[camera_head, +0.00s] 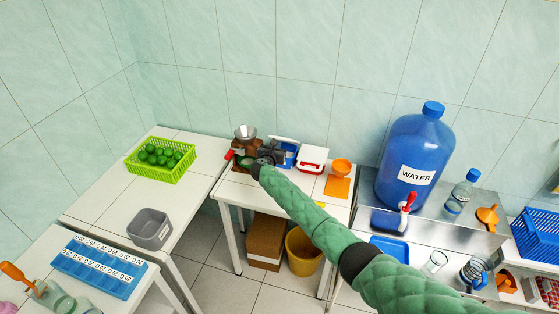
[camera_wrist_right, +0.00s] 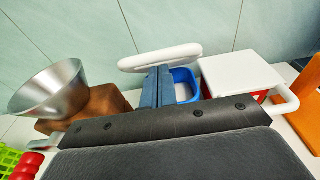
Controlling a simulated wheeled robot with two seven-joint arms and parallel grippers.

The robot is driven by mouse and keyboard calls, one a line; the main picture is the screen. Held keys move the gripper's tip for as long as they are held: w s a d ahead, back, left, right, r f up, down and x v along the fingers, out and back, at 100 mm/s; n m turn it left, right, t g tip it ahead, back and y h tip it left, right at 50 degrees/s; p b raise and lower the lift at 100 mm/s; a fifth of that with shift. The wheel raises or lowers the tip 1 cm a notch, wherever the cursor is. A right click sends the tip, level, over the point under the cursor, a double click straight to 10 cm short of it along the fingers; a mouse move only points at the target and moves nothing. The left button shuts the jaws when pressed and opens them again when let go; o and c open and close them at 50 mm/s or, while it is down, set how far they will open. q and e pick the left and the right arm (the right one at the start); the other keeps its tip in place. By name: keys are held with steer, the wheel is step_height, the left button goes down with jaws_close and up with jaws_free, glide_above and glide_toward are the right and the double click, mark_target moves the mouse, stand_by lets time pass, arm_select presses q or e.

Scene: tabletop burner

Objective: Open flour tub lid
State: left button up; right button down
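A blue tub (camera_head: 291,148) stands at the back of the middle table, its white lid (camera_head: 284,139) raised and tilted above it. In the right wrist view, the blue tub (camera_wrist_right: 183,83) shows its open inside, and the white lid (camera_wrist_right: 160,57) is seen nearly edge-on. My right gripper (camera_head: 272,155) is at the tub's near left side. In the right wrist view, its fingers (camera_wrist_right: 158,73) are close together, with their tips at the lid's underside; I cannot tell whether they touch it. No flour label is readable. My left gripper is out of view.
A red box with a white lid (camera_head: 313,158) stands right of the tub. A metal bowl (camera_head: 245,132) on a brown grinder is left. An orange board (camera_head: 337,187) lies farther right. The wall is close behind, and the table front is clear.

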steer(key=shift+w+d+r, duration=0.15)
steer(key=shift+w+r, duration=0.3)
steer(key=shift+r, duration=0.1)
steer(key=shift+w+d+r, duration=0.15)
steer(key=shift+w+r, duration=0.3)
steer(key=shift+r, duration=0.05)
steer(key=shift+w+d+r, duration=0.2)
steer(key=shift+w+r, duration=0.25)
steer(key=shift+w, duration=0.1)
steer(key=shift+w+d+r, duration=0.15)
steer(key=shift+w+r, duration=0.25)
steer(key=shift+w, duration=0.1)
